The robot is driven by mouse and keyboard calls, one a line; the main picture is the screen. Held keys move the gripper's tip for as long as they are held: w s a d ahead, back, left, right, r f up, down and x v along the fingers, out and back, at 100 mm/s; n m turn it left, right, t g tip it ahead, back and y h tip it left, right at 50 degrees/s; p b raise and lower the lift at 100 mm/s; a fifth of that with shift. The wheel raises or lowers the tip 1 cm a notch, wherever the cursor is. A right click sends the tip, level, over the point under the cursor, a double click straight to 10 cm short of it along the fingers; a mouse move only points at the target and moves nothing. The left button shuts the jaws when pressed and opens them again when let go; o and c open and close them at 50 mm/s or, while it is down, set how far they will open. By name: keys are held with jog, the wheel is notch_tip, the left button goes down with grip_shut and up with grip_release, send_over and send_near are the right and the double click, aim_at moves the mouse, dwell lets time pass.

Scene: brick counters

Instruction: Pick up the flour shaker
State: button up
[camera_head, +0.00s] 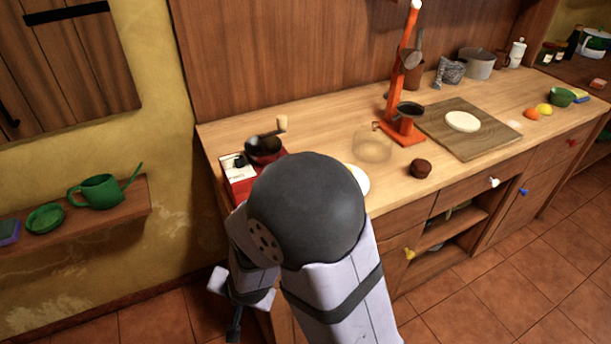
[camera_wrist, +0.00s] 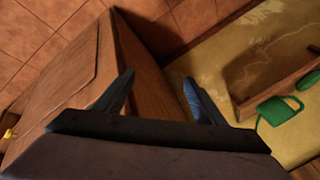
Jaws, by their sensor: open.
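A small white upright canister with a narrow top (camera_head: 517,53) stands at the back right of the counter; it looks like the flour shaker, but it is too small to be sure. It does not show in the wrist view. My gripper (camera_wrist: 158,82) is open and empty, its two dark fingers apart. It is low beside the left end of the counter, far from the canister. In the head view my arm mostly hides it.
A red grinder (camera_head: 239,178), glass bowl (camera_head: 372,148), orange stand (camera_head: 391,95) and brown muffin (camera_head: 421,168) occupy the counter. Behind the wooden board (camera_head: 455,139) stands a metal pot (camera_head: 478,64).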

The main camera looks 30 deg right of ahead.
jog(key=w+d+r+m+t+h+p, duration=0.1)
jog(key=w+r+m+t+h+p, duration=0.2)
jog(key=r+p, duration=0.65)
jog(key=w+r+m+t+h+p, duration=0.1)
jog(key=r+m+t+p, duration=0.3)
jog(key=r+p, duration=0.5)
jog(key=d+h+b, duration=0.1)
jog(key=d, duration=0.2)
jog(key=d+n+h+b, duration=0.1)
jog(key=d, duration=0.2)
jog(key=d+f+n+h+b, duration=0.1)
jog(key=d+b, duration=0.1)
jog(key=d, duration=0.1)
jog(key=shift+s+h, duration=0.35)
jog(key=shift+h, duration=0.05)
jog(key=s+d+n+h, duration=0.1)
jog(key=d, duration=0.1)
jog(key=d+r+n+t+h+b, duration=0.1)
jog(key=d+n, duration=0.1)
jog(key=s+d+n+h, duration=0.1)
jog(key=d+n, duration=0.1)
jog(key=shift+s+d+r+t+h+b, duration=0.2)
jog(key=shift+s+t+h+b, duration=0.1)
jog(key=shift+t+b, duration=0.1)
jog(key=shift+s+d+r+n, duration=0.2)
jog(key=shift+d+r+n, duration=0.1)
jog(key=shift+n, duration=0.2)
jog(key=shift+p+x, duration=0.4)
jog(key=shift+x, duration=0.65)
jog(key=shift+w, duration=0.1)
